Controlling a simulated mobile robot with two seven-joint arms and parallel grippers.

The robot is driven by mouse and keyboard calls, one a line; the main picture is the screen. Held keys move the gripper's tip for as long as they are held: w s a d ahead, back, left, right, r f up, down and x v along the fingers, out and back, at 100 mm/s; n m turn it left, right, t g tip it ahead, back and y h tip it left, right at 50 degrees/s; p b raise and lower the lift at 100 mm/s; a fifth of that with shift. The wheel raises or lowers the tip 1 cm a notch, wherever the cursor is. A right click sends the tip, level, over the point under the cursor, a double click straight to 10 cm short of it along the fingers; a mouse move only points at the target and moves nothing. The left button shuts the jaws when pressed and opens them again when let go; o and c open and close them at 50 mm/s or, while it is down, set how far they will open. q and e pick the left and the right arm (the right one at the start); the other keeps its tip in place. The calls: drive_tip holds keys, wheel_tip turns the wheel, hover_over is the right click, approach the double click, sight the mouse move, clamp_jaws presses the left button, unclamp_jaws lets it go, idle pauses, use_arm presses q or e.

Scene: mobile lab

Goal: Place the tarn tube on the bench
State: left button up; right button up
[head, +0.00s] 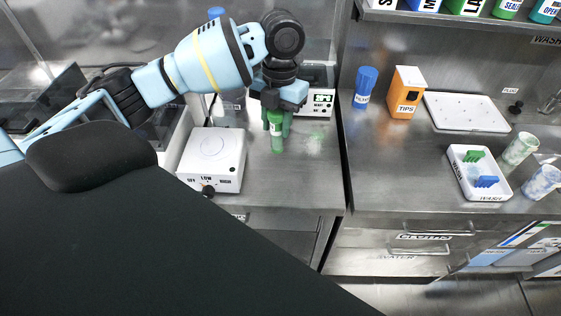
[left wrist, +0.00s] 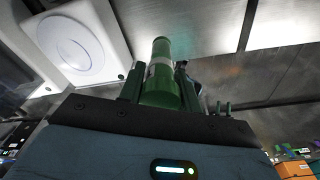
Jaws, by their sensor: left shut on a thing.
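The green tube with a pale label (head: 277,138) is held upright in my left gripper (head: 277,112), whose green fingers are closed around its upper part. In the head view it is over the steel bench (head: 305,165), to the right of the white hotplate. Whether its lower end touches the bench cannot be told. The left wrist view shows the tube (left wrist: 161,66) between the fingers, with its far end pointing toward the bench. The label's writing is too small to read. My right gripper is not in view.
The white hotplate (head: 212,158) stands close on the left. A device with a green display (head: 318,103) is behind. To the right, past a seam, are a blue tube (head: 365,88), an orange tips box (head: 405,92), a white tray (head: 466,112) and a wash tray (head: 481,194).

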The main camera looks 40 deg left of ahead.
sight(277, 152)
use_arm(q)
drive_tip(key=shift+f, duration=4.95)
drive_tip(key=shift+f, duration=0.2)
drive_tip(key=o, duration=1)
drive_tip(key=shift+r, duration=0.15)
drive_tip(key=r, duration=0.4)
drive_tip(key=w+r, duration=0.1)
drive_tip(key=r, duration=0.7)
drive_tip(key=shift+w, duration=0.2)
